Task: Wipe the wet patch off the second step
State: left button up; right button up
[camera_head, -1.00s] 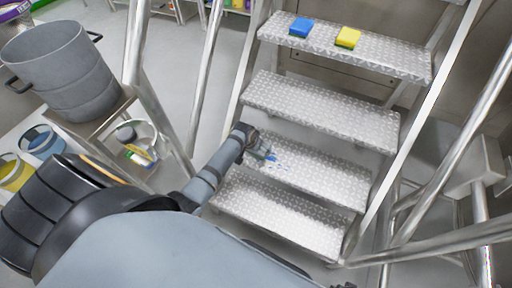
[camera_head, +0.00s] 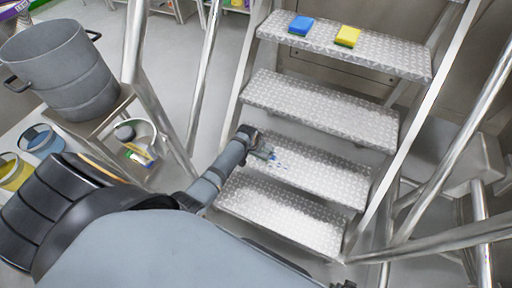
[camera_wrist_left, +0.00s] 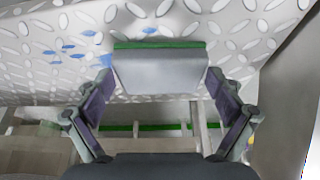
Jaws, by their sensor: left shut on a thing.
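The second step (camera_head: 325,180) from the bottom is a metal tread with a raised pattern. Its wet patch (camera_head: 282,162) shows as small blue spots on the left part; blue spots also show in the left wrist view (camera_wrist_left: 68,48). My left gripper (camera_head: 263,152) is at the left end of this step, just left of the visible spots. It is shut on a grey block with a green edge, like a sponge (camera_wrist_left: 160,70), seen between the fingers in the left wrist view. I cannot tell whether the block touches the tread. My right gripper is not in view.
A blue sponge (camera_head: 301,25) and a yellow sponge (camera_head: 348,36) lie on the fourth step. The lowest step (camera_head: 285,215) and third step (camera_head: 320,110) look clear. Metal rails flank the stairs.

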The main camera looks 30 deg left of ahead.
pick_arm(q)
jog(key=shift+w+d+p, duration=0.15)
jog(key=shift+d+p, duration=0.4)
jog(key=shift+d, duration=1.4)
jog(key=shift+d+f+p, duration=0.2)
jog(key=shift+d+p, duration=0.1)
jog(key=shift+d, duration=1.9)
